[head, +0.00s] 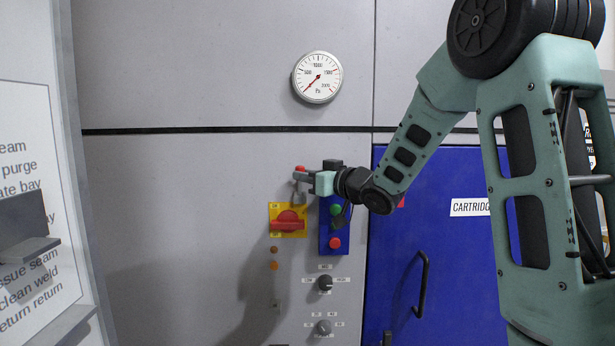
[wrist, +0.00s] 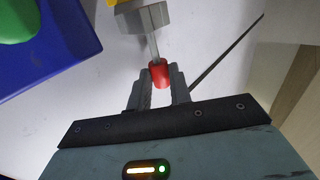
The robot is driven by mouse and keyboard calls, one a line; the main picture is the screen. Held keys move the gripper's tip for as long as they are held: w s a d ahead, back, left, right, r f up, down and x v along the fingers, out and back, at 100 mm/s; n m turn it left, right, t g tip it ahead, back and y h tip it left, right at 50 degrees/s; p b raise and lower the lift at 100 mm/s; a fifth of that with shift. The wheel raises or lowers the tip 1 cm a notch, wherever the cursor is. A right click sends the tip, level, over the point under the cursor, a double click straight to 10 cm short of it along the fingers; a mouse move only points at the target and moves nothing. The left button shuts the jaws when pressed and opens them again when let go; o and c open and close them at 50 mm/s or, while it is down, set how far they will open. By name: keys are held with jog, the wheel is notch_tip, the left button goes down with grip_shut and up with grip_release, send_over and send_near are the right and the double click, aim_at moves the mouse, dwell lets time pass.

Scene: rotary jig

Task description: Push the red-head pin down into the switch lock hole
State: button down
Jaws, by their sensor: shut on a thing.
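The red-head pin (wrist: 159,73) has a red head and a thin metal shaft. In the wrist view my gripper (wrist: 160,80) is shut on the red head, a finger on each side. The shaft runs from the head to a grey metal block (wrist: 140,18), with a length of it bare between. Whether its tip is inside a hole is hidden. In the head view the red head (head: 300,168) shows at my gripper (head: 299,177), above a small grey lock part (head: 299,197). Below that is the yellow switch plate (head: 274,213) with a red rotary handle (head: 288,221).
A blue button box (head: 326,243) with green and red buttons stands just right of the switch, close to my gripper. Knobs (head: 325,284) sit below. A blue cabinet door (head: 460,260) with a black handle (head: 421,285) is further right. A gauge (head: 317,77) is above.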

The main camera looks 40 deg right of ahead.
jog(key=shift+f+b, duration=0.95)
jog(key=shift+f, duration=0.3)
jog(key=c, duration=1.2)
grip_release()
jog(key=shift+s, duration=0.1)
jog(key=s+d+b, duration=0.1)
jog(key=s, duration=0.4)
jog(key=s+d+b, duration=0.1)
jog(key=s+b, duration=0.1)
jog(key=s, duration=0.4)
jog(key=s+d+b, duration=0.1)
jog(key=s, duration=0.5)
jog(key=shift+d+b, duration=0.15)
jog(key=shift+b, duration=0.2)
